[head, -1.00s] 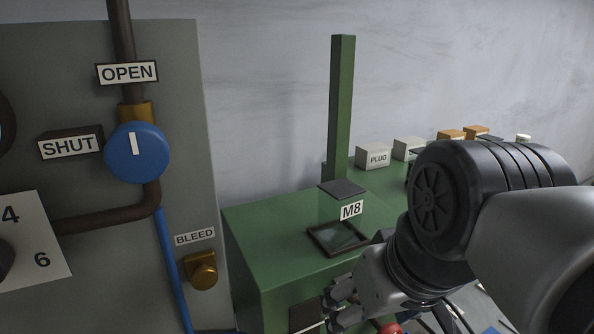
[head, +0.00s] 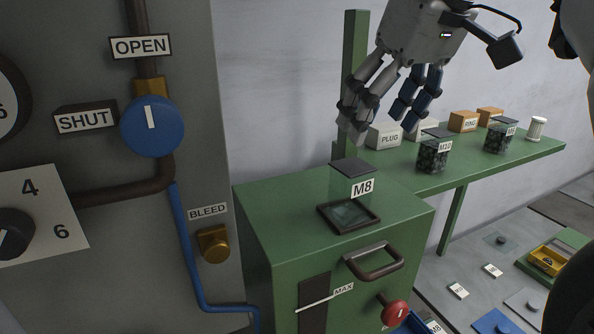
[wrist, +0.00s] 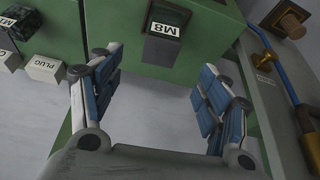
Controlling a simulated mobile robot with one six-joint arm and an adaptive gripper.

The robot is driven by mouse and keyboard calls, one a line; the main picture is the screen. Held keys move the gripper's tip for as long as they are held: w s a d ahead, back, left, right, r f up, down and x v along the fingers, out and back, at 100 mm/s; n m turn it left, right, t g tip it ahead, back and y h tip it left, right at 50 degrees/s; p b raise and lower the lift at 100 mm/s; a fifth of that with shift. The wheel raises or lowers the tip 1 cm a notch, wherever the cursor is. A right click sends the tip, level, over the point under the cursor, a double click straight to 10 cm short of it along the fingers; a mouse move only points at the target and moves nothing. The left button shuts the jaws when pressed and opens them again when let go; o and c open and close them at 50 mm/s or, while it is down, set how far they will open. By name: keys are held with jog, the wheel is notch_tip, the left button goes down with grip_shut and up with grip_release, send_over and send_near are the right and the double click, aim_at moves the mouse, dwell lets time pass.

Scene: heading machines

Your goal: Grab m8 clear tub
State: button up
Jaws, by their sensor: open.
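The M8 clear tub (head: 344,188) stands upright on the green cabinet, at the dark-framed window in its top. It is see-through, with a dark lid and a white M8 label. It also shows at the top middle of the wrist view (wrist: 160,47). My gripper (head: 379,118) is open and empty, above and slightly right of the tub in the head view. In the wrist view, the tub lies beyond the gap between my two fingers (wrist: 155,70). Nothing touches the tub.
A green post (head: 354,60) rises behind the cabinet (head: 300,240). The shelf at right holds a PLUG box (head: 383,137), an M10 tub (head: 434,155), another dark-filled tub (head: 498,137) and orange boxes. A grey panel with a blue knob (head: 152,126) stands at left.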

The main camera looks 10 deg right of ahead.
aim_at(356, 168)
jog(key=b+x, duration=0.2)
jog(key=x, duration=0.8)
jog(key=shift+w, duration=0.1)
jog(key=shift+x, duration=2.9)
jog(key=shift+a, duration=0.1)
jog(key=shift+r, duration=0.1)
jog(key=shift+c, duration=0.4)
jog(key=c, duration=1.3)
jog(key=shift+c, duration=0.4)
jog(key=shift+r, duration=0.15)
